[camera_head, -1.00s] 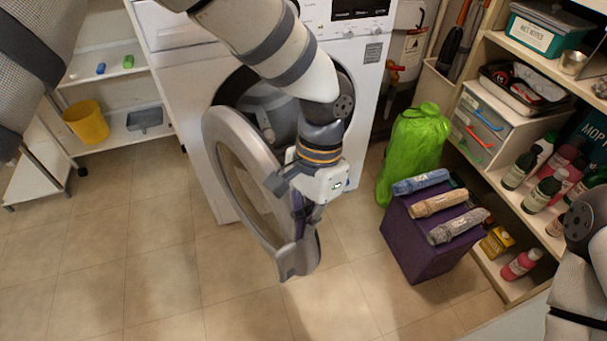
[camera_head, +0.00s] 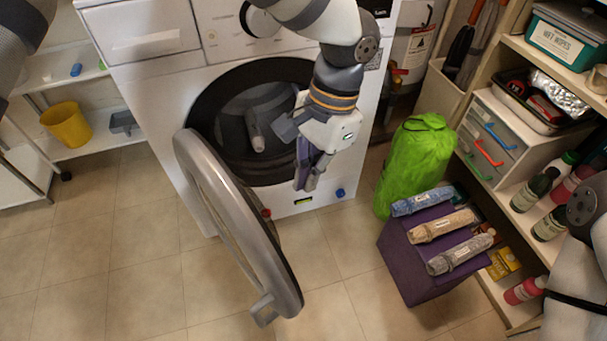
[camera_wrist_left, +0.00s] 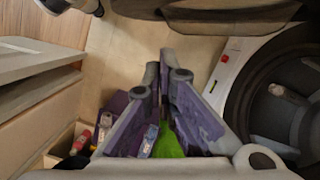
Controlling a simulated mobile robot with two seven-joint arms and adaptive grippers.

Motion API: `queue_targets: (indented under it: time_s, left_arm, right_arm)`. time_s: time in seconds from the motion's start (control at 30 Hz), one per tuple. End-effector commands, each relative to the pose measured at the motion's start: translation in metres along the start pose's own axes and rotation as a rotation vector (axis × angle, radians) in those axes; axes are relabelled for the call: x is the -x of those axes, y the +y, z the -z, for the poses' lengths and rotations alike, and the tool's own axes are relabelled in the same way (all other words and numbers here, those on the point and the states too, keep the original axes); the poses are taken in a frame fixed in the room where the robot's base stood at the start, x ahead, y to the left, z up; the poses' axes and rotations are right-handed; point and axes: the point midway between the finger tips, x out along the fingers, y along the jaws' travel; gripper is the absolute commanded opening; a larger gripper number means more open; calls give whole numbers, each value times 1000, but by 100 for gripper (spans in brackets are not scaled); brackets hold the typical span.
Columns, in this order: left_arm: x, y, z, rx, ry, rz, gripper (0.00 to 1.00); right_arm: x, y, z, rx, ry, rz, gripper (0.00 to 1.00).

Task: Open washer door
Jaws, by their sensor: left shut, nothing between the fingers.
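The white washer (camera_head: 155,120) stands in the middle of the head view. Its round grey-rimmed door (camera_head: 205,185) stands well open, hinged at the left and jutting out toward me. Its latch-side edge, with a small handle piece, is lowest in the picture. The dark drum opening (camera_head: 205,110) is exposed, with a grey item (camera_head: 255,130) inside. It also shows at the right of the left wrist view (camera_wrist_left: 245,105). My left gripper (camera_head: 305,185) is shut and empty in front of the opening's right side, apart from the door. My right gripper is out of view.
A purple box (camera_head: 415,265) bearing several rolled towels and a green bag (camera_head: 415,165) stand right of the washer. Shelves with bottles (camera_head: 530,185) line the right. A yellow bin (camera_head: 66,125) sits on the left rack. The floor at front left is clear.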

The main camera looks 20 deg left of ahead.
Motion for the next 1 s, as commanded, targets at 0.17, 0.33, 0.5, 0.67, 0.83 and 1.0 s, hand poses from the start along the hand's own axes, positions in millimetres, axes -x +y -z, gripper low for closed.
queue_targets:
  time_s: [0.17, 0.33, 0.5, 0.67, 0.83, 1.0]
  left_arm:
    - [-42, 0, -1, -1, -7, -3, 0]
    - [-79, 0, -1, -1, -6, -3, 0]
    - [-77, -1, -28, 1, 4, 3, 0]
    - [-83, 0, -38, 0, 1, 2, 0]
    - [-85, 0, -39, -1, 0, 1, 0]
    - [-85, 0, -39, -1, -1, 1, 0]
  right_arm:
    - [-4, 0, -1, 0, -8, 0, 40]
    - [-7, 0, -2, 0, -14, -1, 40]
    - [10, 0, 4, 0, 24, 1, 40]
    - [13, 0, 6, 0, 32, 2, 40]
    - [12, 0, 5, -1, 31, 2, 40]
    - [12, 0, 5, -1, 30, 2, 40]
